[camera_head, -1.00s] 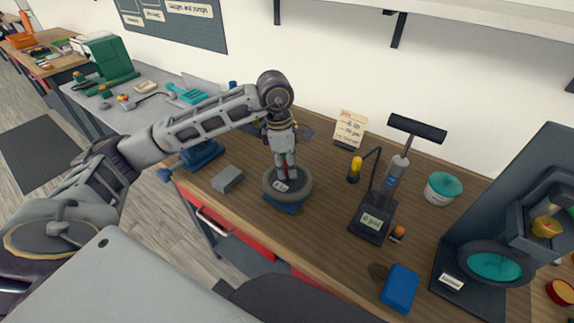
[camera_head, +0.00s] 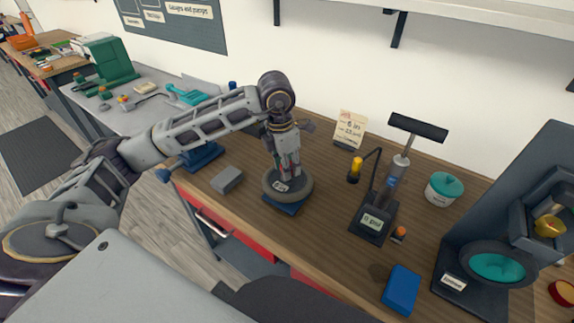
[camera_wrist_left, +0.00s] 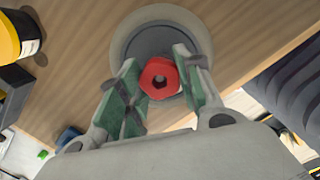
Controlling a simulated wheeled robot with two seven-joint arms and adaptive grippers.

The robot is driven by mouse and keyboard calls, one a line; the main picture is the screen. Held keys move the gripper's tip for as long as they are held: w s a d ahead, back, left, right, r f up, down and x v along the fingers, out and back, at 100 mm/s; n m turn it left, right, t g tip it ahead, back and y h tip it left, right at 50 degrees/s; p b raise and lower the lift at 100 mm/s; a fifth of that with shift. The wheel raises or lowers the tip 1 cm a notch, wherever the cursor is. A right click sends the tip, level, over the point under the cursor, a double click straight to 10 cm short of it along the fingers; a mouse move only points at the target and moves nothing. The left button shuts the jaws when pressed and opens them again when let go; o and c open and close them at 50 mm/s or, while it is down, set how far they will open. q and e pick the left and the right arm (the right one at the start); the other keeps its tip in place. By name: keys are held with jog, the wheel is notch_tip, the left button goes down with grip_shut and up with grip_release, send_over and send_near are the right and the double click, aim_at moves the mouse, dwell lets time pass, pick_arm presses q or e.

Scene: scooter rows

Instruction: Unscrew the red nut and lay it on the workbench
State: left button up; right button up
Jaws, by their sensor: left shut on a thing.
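The red nut (camera_wrist_left: 160,77) is a hexagon with a dark central hole, seen between the green finger pads in the left wrist view. My left gripper (camera_head: 287,175) points down over the small grey wheel (camera_head: 301,192) and is shut on the nut. The wheel lies flat on a blue stand (camera_head: 283,209) on the wooden workbench (camera_head: 325,225). The wheel's rim also shows behind the nut in the wrist view (camera_wrist_left: 122,45). The fingers mostly hide the nut in the head view. I cannot tell whether it still sits on a thread. My right gripper is out of view.
A grey block (camera_head: 227,179) lies left of the wheel. A black pump with a gauge (camera_head: 373,222), a yellow-capped bottle (camera_head: 355,170) and a blue box (camera_head: 399,289) stand to the right. Bare bench lies between the wheel and the pump.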

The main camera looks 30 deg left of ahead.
pick_arm(q)
jog(key=shift+w+a+n, duration=0.1)
jog(key=shift+n, duration=0.7)
jog(key=shift+n+y, duration=0.4)
jog(key=shift+n, duration=1.9)
jog(key=shift+n+y, duration=0.3)
jog(key=shift+n, duration=2.4)
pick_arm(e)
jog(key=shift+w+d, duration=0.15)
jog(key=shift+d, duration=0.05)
pick_arm(q)
jog(key=o, duration=1.1)
jog(key=shift+a, duration=0.1)
jog(key=shift+c, duration=0.2)
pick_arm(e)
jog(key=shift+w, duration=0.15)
